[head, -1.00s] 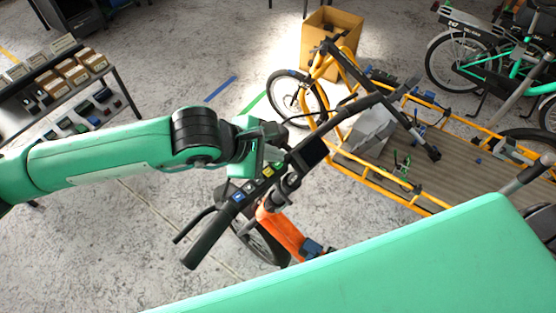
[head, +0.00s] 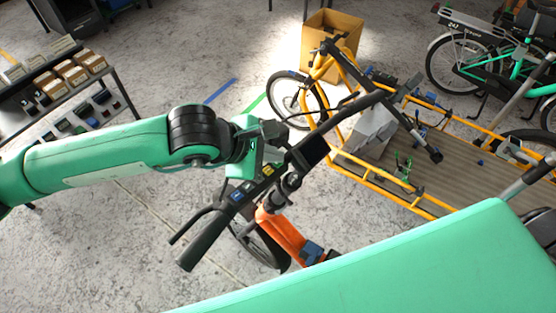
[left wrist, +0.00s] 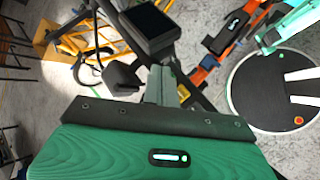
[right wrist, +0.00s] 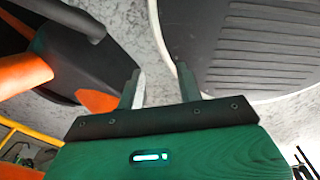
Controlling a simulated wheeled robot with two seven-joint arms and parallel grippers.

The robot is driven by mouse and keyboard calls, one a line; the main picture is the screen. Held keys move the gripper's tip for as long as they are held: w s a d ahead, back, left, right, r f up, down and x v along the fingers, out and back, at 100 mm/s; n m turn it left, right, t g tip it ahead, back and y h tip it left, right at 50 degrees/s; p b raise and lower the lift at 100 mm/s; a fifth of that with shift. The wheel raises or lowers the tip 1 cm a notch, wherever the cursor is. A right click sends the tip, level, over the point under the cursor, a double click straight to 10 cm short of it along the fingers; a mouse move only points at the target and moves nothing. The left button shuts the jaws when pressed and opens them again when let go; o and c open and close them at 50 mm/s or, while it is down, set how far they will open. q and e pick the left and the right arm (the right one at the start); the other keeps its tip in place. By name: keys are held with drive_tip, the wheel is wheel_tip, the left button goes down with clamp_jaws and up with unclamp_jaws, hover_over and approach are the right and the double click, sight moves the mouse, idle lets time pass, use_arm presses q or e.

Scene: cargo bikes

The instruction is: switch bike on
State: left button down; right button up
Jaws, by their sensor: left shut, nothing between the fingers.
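The bike's black handlebar (head: 215,237) runs diagonally across the head view, with a dark display (head: 313,150) near its middle. Beside the display is a row of small coloured buttons, including a blue one (head: 237,195) and a yellow one (head: 268,170). The display also shows in the left wrist view (left wrist: 150,28). My left gripper (head: 257,172) is shut and empty, pointing down at the button row and hiding part of it. I cannot tell whether its tips touch a button. My right gripper (right wrist: 158,88) is open and empty, seen only in the right wrist view.
The bike's orange frame (head: 285,235) is below the handlebar. A yellow cargo bike (head: 375,175) stands behind it, with a cardboard box (head: 335,30) further back. A shelf (head: 75,85) stands at the left, a green bike (head: 500,60) at upper right. The floor at lower left is clear.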

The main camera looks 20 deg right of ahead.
use_arm(q)
drive_tip(key=shift+f+b, duration=0.15)
drive_tip(key=shift+b, duration=0.2)
idle(0.4)
idle(0.3)
drive_tip(key=shift+r+b, duration=0.4)
drive_tip(key=shift+r, duration=0.25)
wheel_tip(320, 180, up, 6)
drive_tip(key=p, duration=0.1)
drive_tip(key=shift+d, duration=0.2)
drive_tip(key=shift+w, duration=0.1)
idle(0.4)
